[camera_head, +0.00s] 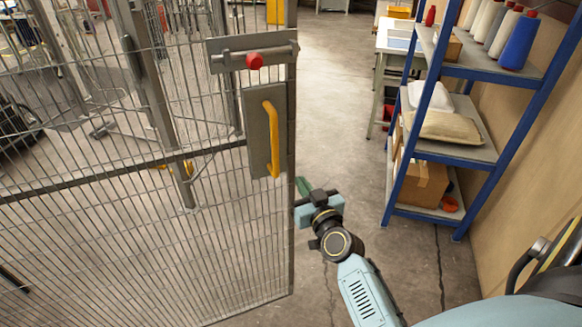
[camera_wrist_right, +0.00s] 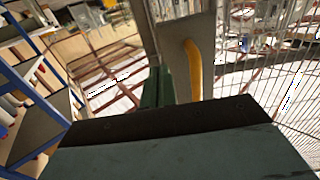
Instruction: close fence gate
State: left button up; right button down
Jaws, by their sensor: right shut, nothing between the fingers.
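The wire-mesh fence gate (camera_head: 130,240) fills the left half of the head view. It carries a yellow handle (camera_head: 271,140) on a grey plate and, above it, a sliding bolt with a red knob (camera_head: 255,61). My right gripper (camera_head: 303,190) is at the gate's free edge, lower than the handle and just right of it. It is shut and empty; its green fingers are partly hidden. In the right wrist view the fingers (camera_wrist_right: 158,88) stand beside the handle plate, with the yellow handle (camera_wrist_right: 194,68) to their right. I cannot tell whether they touch the gate. My left gripper is not in view.
A blue-framed shelf (camera_head: 440,155) with thread cones, sacks and a cardboard box (camera_head: 422,184) stands at the right by the wall. Bare concrete floor (camera_head: 340,110) lies between the gate's edge and the shelf. A table (camera_head: 395,45) stands farther back.

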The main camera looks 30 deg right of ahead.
aim_at(287, 160)
jog(key=w, duration=0.3)
jog(key=w+d, duration=0.1)
jog(key=w, duration=0.3)
jog(key=shift+w+d, duration=0.1)
jog(key=shift+d, duration=0.1)
jog(key=shift+w+b, duration=0.15)
jog(key=shift+b, duration=0.2)
